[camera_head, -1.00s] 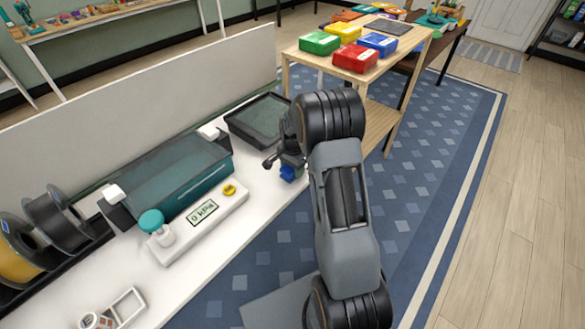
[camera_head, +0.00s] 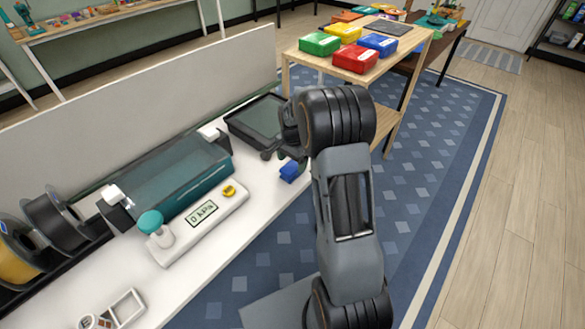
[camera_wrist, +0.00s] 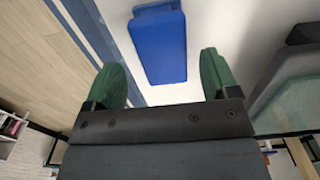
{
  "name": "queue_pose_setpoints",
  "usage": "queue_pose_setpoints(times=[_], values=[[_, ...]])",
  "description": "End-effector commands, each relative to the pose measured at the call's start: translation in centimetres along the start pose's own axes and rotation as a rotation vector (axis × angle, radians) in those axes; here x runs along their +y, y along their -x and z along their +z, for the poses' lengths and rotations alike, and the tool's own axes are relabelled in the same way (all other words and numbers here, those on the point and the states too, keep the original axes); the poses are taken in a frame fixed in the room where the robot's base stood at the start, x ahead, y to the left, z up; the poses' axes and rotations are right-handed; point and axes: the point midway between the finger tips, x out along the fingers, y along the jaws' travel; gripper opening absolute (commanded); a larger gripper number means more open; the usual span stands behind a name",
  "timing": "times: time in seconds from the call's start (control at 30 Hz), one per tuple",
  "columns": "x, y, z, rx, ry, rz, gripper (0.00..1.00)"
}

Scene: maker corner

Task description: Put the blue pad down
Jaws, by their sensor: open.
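The blue pad (camera_head: 291,171) lies on the white bench (camera_head: 237,236) near its edge beside the rug. In the wrist view the blue pad (camera_wrist: 159,45) is beyond the fingertips, in line with the space between them, and apart from both. My gripper (camera_wrist: 163,75) is open, with its two green fingers spread and nothing between them. In the head view my gripper (camera_head: 272,152) is just behind the pad and partly hidden by my arm.
A dark tray (camera_head: 240,132) lies on the bench at the gripper's left. A teal-lidded machine (camera_head: 180,175) and a white gauge unit (camera_head: 201,216) stand nearer. A wooden table (camera_head: 330,68) with several coloured boxes is behind. The rug at the right is clear.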

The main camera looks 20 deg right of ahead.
Motion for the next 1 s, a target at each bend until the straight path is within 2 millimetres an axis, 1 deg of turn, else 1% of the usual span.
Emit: queue_pose_setpoints(times=[0.03, 0.1, 0.3, 0.5, 0.57, 0.67, 0.77, 0.8, 0.9, 1.0], values=[[0.0, 1.2, 0.0, 0.003, 0.000, -0.003, 0.80], [0.0, 2.7, 0.0, 0.002, 0.000, -0.003, 0.80], [0.0, 6.1, 0.1, 0.001, 0.000, -0.002, 0.80], [0.0, 8.2, 0.1, 0.001, 0.002, -0.001, 0.80], [0.2, 8.8, 0.4, 0.003, 0.017, -0.005, 0.80], [0.9, 10.4, 2.0, 0.017, 0.099, -0.022, 0.80], [2.6, 12.5, 5.0, 0.044, 0.257, -0.052, 0.80], [3.6, 13.2, 6.4, 0.058, 0.334, -0.065, 0.80], [6.2, 14.5, 9.8, 0.096, 0.531, -0.096, 0.80], [8.8, 15.1, 12.8, 0.136, 0.715, -0.122, 0.80]])
